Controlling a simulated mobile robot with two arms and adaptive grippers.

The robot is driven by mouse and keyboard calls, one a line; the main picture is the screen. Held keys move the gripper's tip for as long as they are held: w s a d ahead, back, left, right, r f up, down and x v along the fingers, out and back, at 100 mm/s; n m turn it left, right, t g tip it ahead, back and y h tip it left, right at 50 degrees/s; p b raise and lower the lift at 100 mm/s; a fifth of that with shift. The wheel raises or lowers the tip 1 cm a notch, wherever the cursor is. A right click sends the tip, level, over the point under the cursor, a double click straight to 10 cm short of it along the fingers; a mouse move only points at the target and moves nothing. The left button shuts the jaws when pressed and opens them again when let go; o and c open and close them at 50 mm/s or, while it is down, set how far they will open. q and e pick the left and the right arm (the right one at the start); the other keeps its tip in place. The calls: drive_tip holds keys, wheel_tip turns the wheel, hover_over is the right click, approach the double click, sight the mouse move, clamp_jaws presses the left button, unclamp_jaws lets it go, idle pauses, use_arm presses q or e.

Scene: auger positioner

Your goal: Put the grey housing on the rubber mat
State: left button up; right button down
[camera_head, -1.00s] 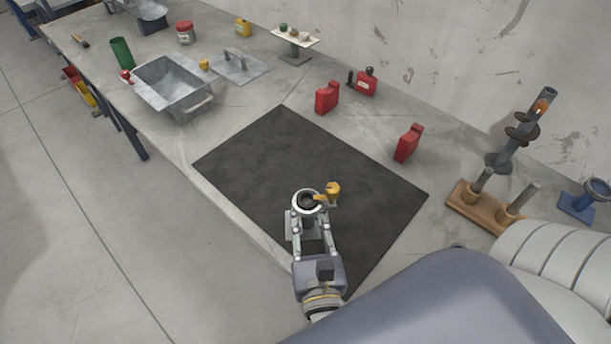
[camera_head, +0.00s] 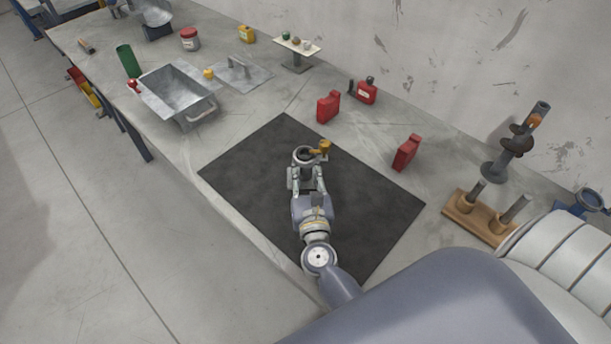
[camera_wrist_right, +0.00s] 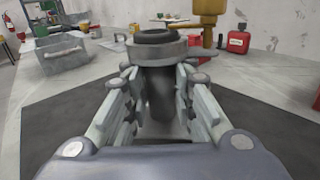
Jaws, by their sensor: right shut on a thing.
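The grey housing (camera_head: 304,155) is a round, ring-topped part with a brass fitting (camera_head: 323,146) on its right side. My right gripper (camera_head: 305,178) is shut on it, over the far middle part of the dark rubber mat (camera_head: 250,172). In the right wrist view the housing (camera_wrist_right: 157,46) stands upright between the two fingers (camera_wrist_right: 158,105), with its dark round opening on top. I cannot tell whether its underside touches the mat. My left gripper is not in view.
Red canisters (camera_head: 328,106) stand behind and right of the mat. A metal tray (camera_head: 180,90) is at the left. A wooden block with pegs (camera_head: 476,212) and a dark auger stand (camera_head: 508,150) are at the right. Most of the mat is bare.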

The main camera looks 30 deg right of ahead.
sight(306, 179)
drive_tip(key=shift+f+b, duration=1.4)
drive_tip(key=shift+f, duration=0.3)
drive_tip(key=c, duration=1.3)
unclamp_jaws()
drive_tip(key=shift+s+f, duration=0.1)
drive_tip(key=shift+c, duration=0.2)
